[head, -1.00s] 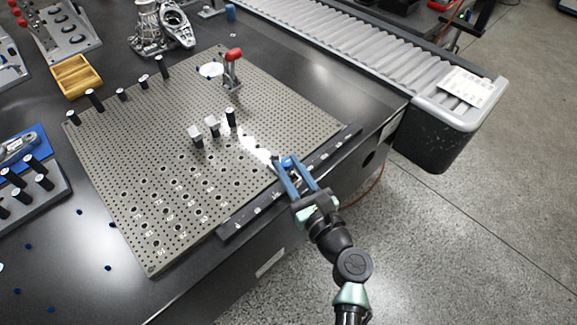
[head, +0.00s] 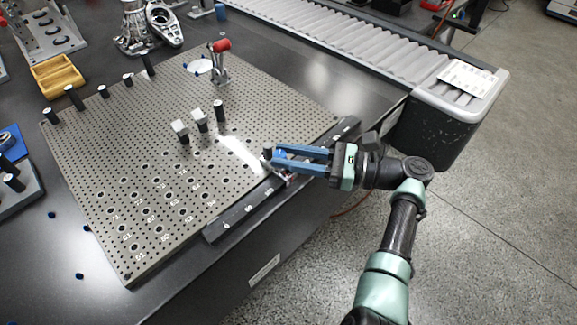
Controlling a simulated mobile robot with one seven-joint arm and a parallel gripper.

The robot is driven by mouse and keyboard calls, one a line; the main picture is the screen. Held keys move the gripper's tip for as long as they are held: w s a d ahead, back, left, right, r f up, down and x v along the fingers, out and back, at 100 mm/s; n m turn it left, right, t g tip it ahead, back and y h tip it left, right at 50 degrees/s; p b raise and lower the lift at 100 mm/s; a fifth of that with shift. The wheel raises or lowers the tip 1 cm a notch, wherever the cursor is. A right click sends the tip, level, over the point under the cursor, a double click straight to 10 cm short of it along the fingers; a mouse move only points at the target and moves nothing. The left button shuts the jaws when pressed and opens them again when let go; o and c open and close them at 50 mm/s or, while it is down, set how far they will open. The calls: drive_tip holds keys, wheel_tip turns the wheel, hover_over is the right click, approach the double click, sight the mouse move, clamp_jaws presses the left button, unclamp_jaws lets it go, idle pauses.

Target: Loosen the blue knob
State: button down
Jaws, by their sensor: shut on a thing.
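The blue knob (head: 281,154) is at the right front edge of the perforated grey plate (head: 110,180), beside the dark numbered rail (head: 232,222). Only a small part of it shows between my blue fingers. My gripper (head: 273,156) reaches in from the right, nearly level in the picture, and is shut on the knob. A small dark post-like part stands at the fingertips. The knob's thread and base are hidden by the fingers.
Grey blocks (head: 180,127) and black pins stand on the plate, with a red-handled clamp (head: 220,46) at the back. A wooden tray (head: 57,75) is at the far left. A roller conveyor (head: 340,40) runs behind. Open floor lies at the right.

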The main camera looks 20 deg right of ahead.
drive_tip(key=shift+w+n+g+y+b, duration=0.1)
drive_tip(key=shift+n+g+y+b, duration=0.35)
drive_tip(key=shift+g+b, duration=0.2)
drive_tip(key=shift+n+g, duration=0.25)
drive_tip(key=c, duration=0.6)
unclamp_jaws()
drive_tip(key=b+v, duration=0.6)
drive_tip(key=v, duration=0.7)
drive_tip(key=shift+f, duration=0.2)
